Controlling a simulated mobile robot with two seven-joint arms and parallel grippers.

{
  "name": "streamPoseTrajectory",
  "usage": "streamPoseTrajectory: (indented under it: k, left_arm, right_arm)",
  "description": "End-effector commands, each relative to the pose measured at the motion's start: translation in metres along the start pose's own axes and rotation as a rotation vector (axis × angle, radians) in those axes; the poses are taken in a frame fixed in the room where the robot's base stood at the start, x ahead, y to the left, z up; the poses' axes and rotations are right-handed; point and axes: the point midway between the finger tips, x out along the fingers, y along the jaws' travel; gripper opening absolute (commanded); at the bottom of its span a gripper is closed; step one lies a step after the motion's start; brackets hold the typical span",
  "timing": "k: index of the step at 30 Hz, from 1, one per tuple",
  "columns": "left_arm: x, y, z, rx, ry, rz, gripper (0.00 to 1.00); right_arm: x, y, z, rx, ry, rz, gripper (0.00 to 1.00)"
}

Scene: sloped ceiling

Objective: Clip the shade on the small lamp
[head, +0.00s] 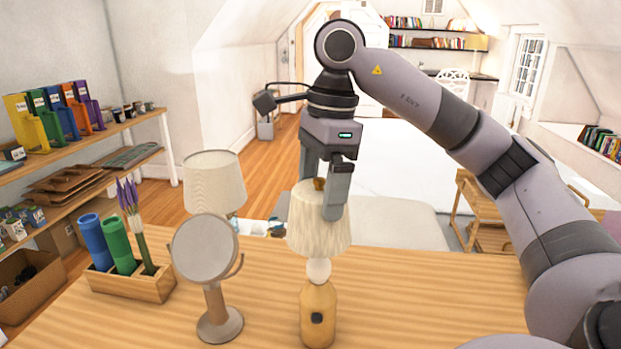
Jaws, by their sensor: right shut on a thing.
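A small lamp (318,310) with a yellow-tan bottle-like base and a dark spot on its front stands upright on the wooden table. Its round white bulb (318,270) shows above the base. A cream pleated shade (308,232) is directly over the bulb, its lower rim about level with the bulb's top. My right gripper (322,200) points down and is shut on the shade at its upper part. One finger lies across the shade's front right. Whether the shade touches the bulb is hidden. My left gripper is not in view.
Left of the lamp stand a round mirror (204,250) on a stand and a wooden box (130,283) with blue and green cylinders and purple flowers. Behind the mirror is another lamp shade (214,182). The table (430,300) is clear at right.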

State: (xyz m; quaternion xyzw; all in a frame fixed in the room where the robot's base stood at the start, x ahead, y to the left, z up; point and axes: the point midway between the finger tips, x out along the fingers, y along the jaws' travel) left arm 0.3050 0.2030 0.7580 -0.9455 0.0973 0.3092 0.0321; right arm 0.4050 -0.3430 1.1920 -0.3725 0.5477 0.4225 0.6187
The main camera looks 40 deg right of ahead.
Motion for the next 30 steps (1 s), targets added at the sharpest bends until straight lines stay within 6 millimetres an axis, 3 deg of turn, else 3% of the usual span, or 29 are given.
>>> streamPoseTrajectory:
  k: [11,30]
  left_arm:
    - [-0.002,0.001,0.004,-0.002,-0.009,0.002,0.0]
    - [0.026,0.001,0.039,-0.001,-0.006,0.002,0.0]
  right_arm:
    - [0.028,0.0,-0.004,0.0,0.002,0.002,0.6]
    - [0.082,0.0,-0.01,-0.002,0.001,0.0,0.6]
